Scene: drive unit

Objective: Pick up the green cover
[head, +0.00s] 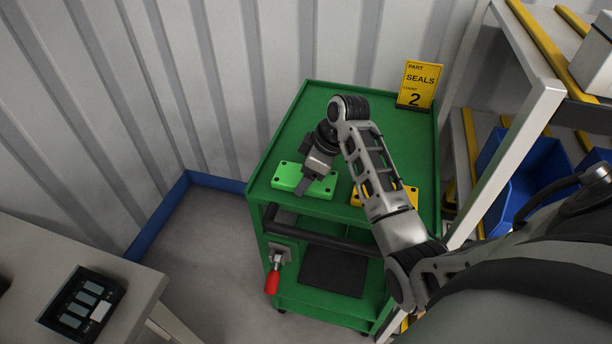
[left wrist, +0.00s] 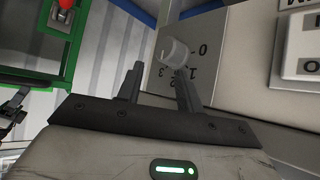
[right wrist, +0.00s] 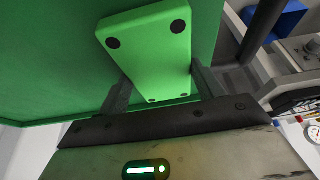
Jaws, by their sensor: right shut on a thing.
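The green cover (head: 290,178) is a bright green block with dark holes at its corners, at the front left of the green cart's top. My right gripper (head: 308,185) reaches down over it and is shut on it. In the right wrist view the cover (right wrist: 150,50) sits between the two fingers (right wrist: 158,90). I cannot tell whether it touches the cart top. My left gripper (left wrist: 158,82) shows only in the left wrist view; its fingers are apart with nothing held between them.
A yellow cover (head: 411,194) lies right of the green one, partly behind my right arm. A yellow sign (head: 417,85) stands at the cart's (head: 290,119) back right. Shelving with blue bins (head: 515,185) is at right. A pale knob (left wrist: 174,50) is beyond my left fingers.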

